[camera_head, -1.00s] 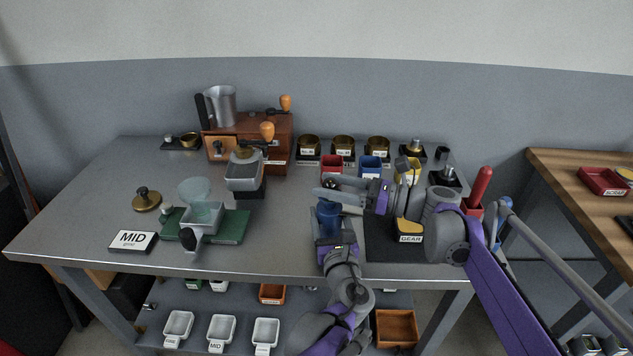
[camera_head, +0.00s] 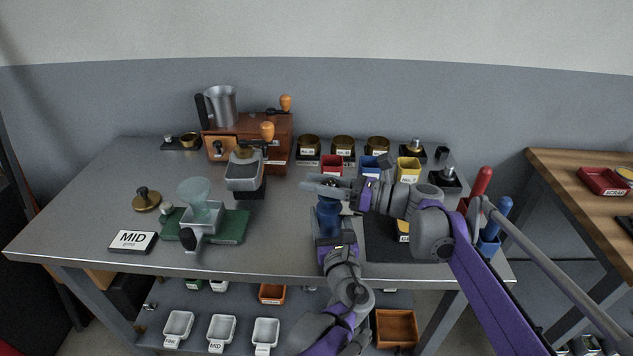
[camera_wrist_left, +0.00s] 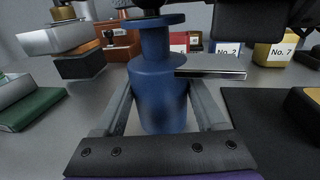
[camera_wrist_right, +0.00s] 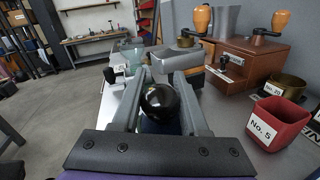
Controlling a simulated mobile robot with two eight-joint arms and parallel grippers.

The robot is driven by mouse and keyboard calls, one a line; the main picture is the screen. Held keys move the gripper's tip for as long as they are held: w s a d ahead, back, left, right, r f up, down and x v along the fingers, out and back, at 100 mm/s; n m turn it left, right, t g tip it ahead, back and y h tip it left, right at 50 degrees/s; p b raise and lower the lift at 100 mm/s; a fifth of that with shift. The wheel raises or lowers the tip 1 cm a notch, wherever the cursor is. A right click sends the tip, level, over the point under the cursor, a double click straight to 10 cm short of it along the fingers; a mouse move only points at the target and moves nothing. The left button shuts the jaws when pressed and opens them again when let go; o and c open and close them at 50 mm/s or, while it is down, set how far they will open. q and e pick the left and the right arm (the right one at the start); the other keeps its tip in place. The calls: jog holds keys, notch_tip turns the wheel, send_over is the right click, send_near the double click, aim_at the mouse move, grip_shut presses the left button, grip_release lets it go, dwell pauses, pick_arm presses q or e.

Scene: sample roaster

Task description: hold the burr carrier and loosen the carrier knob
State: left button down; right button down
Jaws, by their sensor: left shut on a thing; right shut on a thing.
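The burr carrier (camera_wrist_left: 160,85) is a blue spool-shaped body, upright at the front middle of the table; it also shows in the head view (camera_head: 328,217). My left gripper (camera_wrist_left: 165,110) is shut on it, with one finger on each side of its body. The carrier knob (camera_wrist_right: 160,102) is a dark, glossy ball on top of the carrier. My right gripper (camera_wrist_right: 165,90) is shut on the knob, with its fingers on both sides. In the head view the right gripper (camera_head: 325,188) hides the knob, directly above the left gripper (camera_head: 330,238).
A black mat (camera_head: 380,240) lies right of the carrier. Red (camera_head: 332,165), blue (camera_head: 370,166) and yellow (camera_head: 408,169) cups stand behind. A wooden grinder box (camera_head: 275,150) and a green base (camera_head: 238,228) stand to the left. Table surface between base and carrier is clear.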

jog(key=shift+g, duration=0.3)
jog(key=shift+s+n+g+h, duration=0.15)
jog(key=shift+s+n+g, duration=0.15)
jog(key=shift+n+g, duration=1.25)
jog(key=shift+s+n+g+h, duration=0.1)
jog(key=shift+s+n+g, duration=0.25)
jog(key=shift+n+g, duration=1.15)
jog(key=shift+s+n+g+h, duration=0.25)
jog(key=shift+n+g, duration=0.4)
jog(key=shift+g, duration=1.7)
jog(key=shift+s+d, duration=0.1)
jog(key=shift+c, duration=2.2)
grip_release()
